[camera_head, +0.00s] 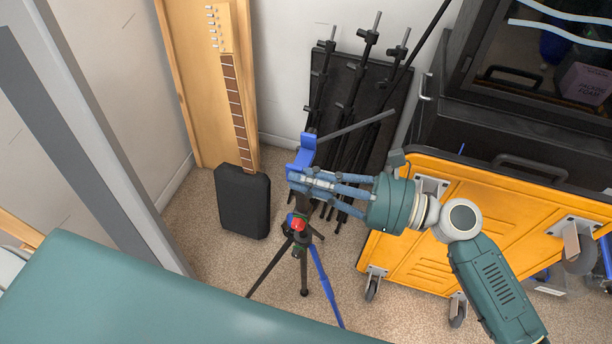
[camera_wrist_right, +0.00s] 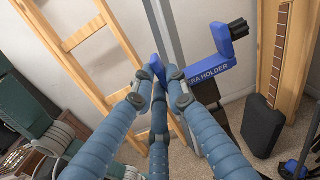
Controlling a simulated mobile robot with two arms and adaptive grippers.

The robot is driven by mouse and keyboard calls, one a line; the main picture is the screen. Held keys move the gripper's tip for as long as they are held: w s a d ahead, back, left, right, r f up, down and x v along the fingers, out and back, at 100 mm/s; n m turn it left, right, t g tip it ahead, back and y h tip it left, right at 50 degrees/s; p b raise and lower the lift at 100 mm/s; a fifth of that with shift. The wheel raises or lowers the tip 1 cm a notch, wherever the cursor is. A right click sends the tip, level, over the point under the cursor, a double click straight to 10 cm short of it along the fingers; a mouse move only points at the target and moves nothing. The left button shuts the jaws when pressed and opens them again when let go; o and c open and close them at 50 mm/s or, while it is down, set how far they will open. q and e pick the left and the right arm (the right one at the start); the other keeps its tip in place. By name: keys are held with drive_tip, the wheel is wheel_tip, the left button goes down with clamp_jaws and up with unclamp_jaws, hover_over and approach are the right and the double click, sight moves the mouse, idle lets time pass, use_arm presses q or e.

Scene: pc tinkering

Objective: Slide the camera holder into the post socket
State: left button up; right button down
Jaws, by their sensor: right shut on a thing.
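The blue camera holder (camera_head: 305,152) is at the fingertips of my right gripper (camera_head: 300,181), above the tripod. A dark upright piece shows between the fingers and the red part. The fingers partly cover this spot, so I cannot tell whether holder and socket touch. My left gripper is not in view.
Black stands (camera_head: 345,95) lean on the wall behind. A black case (camera_head: 242,203) and a guitar-neck-like board (camera_head: 238,110) stand left of the tripod. A yellow wheeled cart (camera_head: 440,262) is close on the right. Bare carpet lies around the tripod.

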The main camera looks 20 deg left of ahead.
drive_tip(key=shift+f+b, duration=0.4)
drive_tip(key=shift+f, duration=0.3)
drive_tip(key=c, duration=1.7)
unclamp_jaws()
drive_tip(key=shift+o, duration=0.2)
drive_tip(key=shift+s+d, duration=0.1)
drive_tip(key=shift+d, duration=2.45)
